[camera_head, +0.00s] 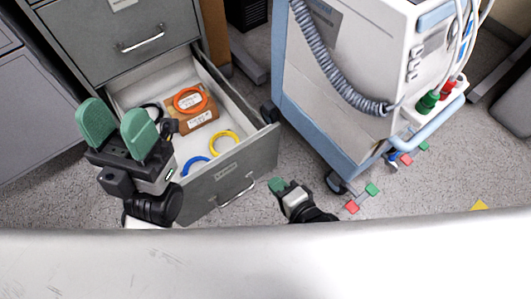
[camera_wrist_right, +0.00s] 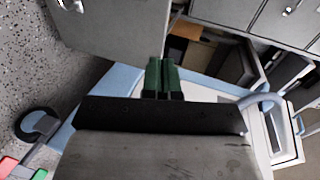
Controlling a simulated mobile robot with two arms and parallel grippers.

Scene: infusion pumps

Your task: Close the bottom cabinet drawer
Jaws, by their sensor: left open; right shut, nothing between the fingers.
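The grey bottom cabinet drawer (camera_head: 258,152) is pulled out in the head view, with its front panel and handle (camera_head: 237,193) facing the lower right. A grey panel with a handle, which looks like this drawer front, shows at the top left of the right wrist view (camera_wrist_right: 115,28). My right gripper (camera_head: 278,186) is shut and empty, just right of the drawer handle in the picture; its green fingers are together in the wrist view (camera_wrist_right: 160,75). Whether it touches the drawer is unclear. My left gripper (camera_head: 117,128) is open and empty, covering the drawer's left part.
The drawer holds a brown box (camera_head: 195,116) with an orange ring, a yellow ring (camera_head: 224,143) and a blue ring. A shut drawer (camera_head: 125,45) sits above. A white and blue medical cart (camera_head: 318,95) stands close on the right, with speckled floor between.

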